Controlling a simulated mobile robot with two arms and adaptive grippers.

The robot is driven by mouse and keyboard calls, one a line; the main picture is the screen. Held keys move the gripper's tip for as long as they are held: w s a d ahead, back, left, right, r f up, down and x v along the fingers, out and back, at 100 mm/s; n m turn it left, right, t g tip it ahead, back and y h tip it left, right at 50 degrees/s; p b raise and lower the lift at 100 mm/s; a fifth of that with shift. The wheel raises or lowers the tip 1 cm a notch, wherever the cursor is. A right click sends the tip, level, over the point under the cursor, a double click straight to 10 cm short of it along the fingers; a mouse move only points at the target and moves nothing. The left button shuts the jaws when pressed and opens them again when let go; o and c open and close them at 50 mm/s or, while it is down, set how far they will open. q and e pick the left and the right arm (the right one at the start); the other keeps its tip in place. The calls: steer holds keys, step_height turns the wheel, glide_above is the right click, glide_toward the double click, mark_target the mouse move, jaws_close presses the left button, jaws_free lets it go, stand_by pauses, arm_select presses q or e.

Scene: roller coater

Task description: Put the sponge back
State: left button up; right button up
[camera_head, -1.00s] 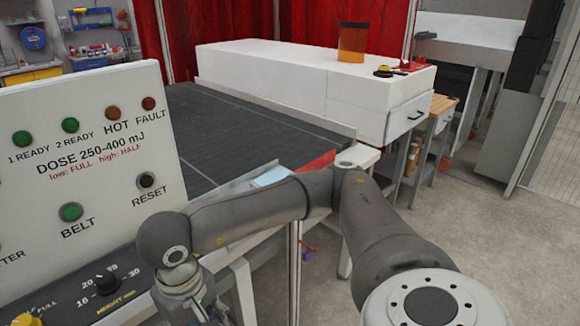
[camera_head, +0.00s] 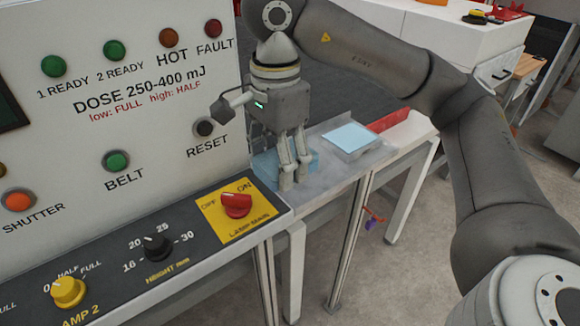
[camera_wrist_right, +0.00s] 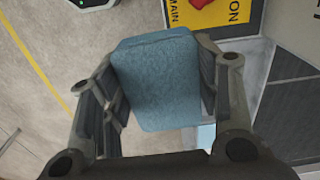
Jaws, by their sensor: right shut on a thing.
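A blue sponge (camera_wrist_right: 158,80) fills the space between the fingers of my right gripper (camera_head: 290,182) in the right wrist view. The gripper is shut on it. In the head view the sponge (camera_head: 266,165) shows partly behind the fingers, which hide much of it. The gripper points down beside the control panel, over the left part of a grey metal ledge (camera_head: 325,171). I cannot tell whether the sponge touches the ledge. A flat pale blue pad (camera_head: 352,137) lies on the ledge, right of the gripper. My left gripper is not in view.
The control panel (camera_head: 120,100) stands close on the left, with a red lamp knob (camera_head: 236,205) and a yellow knob (camera_head: 68,291) below it. A dark belt lies behind my arm. A red strip (camera_head: 390,121) is beyond the pad.

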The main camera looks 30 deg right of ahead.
steer(key=shift+w+d, duration=0.25)
steer(key=shift+w, duration=0.05)
steer(key=w+d+f+p, duration=0.2)
steer(key=w+d+f, duration=0.2)
steer(key=w+d+f+p, duration=0.2)
steer(key=w+d+f, duration=0.2)
steer(key=shift+w+d, duration=0.15)
steer(key=shift+w, duration=0.2)
steer(key=shift+w+d+f+p, duration=0.25)
steer(key=shift+f+p, duration=0.05)
steer(key=shift+f, duration=0.2)
step_height(320, 180, down, 3)
steer(key=shift+w+d+p, duration=0.15)
steer(key=shift+p, duration=0.8)
steer(key=shift+f, duration=0.25)
steer(key=shift+f, duration=0.1)
